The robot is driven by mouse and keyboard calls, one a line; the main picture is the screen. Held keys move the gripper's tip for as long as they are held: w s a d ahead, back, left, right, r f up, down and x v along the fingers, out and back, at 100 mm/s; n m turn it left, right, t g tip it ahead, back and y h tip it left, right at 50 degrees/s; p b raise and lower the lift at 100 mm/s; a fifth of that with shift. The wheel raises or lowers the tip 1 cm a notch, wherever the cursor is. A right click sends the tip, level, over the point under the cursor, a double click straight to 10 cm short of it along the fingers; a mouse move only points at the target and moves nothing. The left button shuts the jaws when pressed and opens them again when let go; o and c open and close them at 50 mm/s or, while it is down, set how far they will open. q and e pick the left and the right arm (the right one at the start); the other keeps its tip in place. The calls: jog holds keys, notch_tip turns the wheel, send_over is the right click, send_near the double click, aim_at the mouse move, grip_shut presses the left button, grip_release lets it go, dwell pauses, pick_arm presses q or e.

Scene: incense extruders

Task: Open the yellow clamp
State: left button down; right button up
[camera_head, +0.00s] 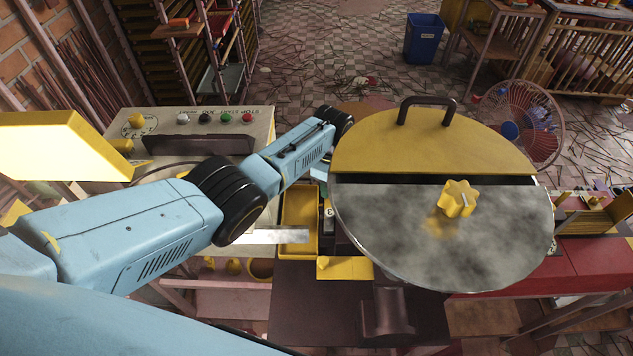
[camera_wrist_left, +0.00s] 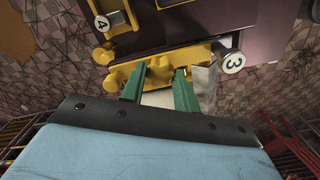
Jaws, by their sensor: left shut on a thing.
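The yellow clamp (camera_wrist_left: 155,60) sits on the side of a dark machine body in the left wrist view, between round tags marked 4 (camera_wrist_left: 102,23) and 3 (camera_wrist_left: 232,62). My left gripper (camera_wrist_left: 161,76) has its two green fingers at the clamp's lower edge, shut on a yellow part of it. The contact is small and partly hidden by the fingers. In the head view my left arm reaches to the far side of the round machine top, and the gripper is hidden there. My right gripper is not in view.
The round machine top has a half yellow lid (camera_head: 430,145) with a dark handle and a yellow star knob (camera_head: 459,198) on the metal half. A control box (camera_head: 170,122) with buttons stands at left. A fan (camera_head: 518,120) and blue bin (camera_head: 424,38) are beyond.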

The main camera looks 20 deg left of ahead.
pick_arm(q)
jog(key=shift+n, duration=0.5)
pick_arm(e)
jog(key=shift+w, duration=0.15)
pick_arm(q)
jog(key=shift+a, duration=0.1)
